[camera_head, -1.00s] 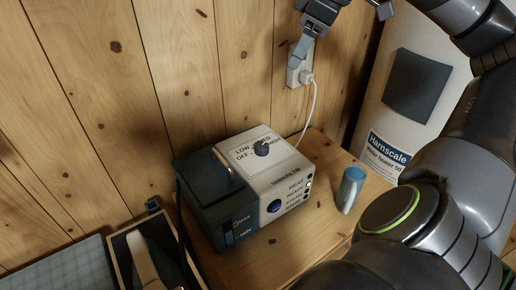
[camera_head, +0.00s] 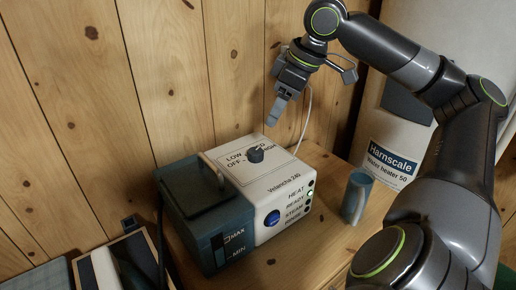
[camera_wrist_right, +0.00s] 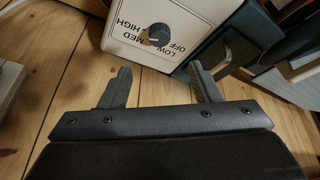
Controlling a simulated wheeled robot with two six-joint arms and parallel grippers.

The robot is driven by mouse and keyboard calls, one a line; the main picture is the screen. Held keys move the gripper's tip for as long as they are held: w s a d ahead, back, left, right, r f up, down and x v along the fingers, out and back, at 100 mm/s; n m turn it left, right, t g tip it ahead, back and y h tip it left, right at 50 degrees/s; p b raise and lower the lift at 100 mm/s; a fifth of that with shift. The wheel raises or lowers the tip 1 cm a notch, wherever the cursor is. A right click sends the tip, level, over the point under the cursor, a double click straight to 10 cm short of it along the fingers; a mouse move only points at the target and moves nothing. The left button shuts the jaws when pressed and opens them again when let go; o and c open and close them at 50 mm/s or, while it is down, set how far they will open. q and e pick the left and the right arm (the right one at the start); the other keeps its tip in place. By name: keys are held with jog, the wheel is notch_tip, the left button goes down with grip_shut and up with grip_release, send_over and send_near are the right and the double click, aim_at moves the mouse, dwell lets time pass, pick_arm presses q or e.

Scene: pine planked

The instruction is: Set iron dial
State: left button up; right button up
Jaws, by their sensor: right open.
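The iron station (camera_head: 275,190) is a white-and-dark box on the wooden surface. Its dark round dial (camera_head: 255,154) sits on the white top panel among OFF, LOW, MED and HIGH labels. The dial also shows in the right wrist view (camera_wrist_right: 158,34); I cannot tell its exact setting. My right gripper (camera_head: 312,92) is open and empty, above and behind the station, to the right of the dial. In the wrist view its two spread fingers (camera_wrist_right: 160,68) point toward the dial panel, apart from the dial. My left gripper is not in view.
A water heater (camera_head: 392,150) stands at the back right. A white cord (camera_head: 304,125) runs down behind the station. The station's dark tank (camera_head: 205,200) has a pale handle above it. The plank wall is close behind.

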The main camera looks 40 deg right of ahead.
aim_at(256, 151)
jog(key=x, duration=1.1)
jog(key=shift+f, duration=0.3)
jog(key=shift+w+a+f, duration=0.1)
jog(key=shift+w+f, duration=0.2)
jog(key=shift+f, duration=0.25)
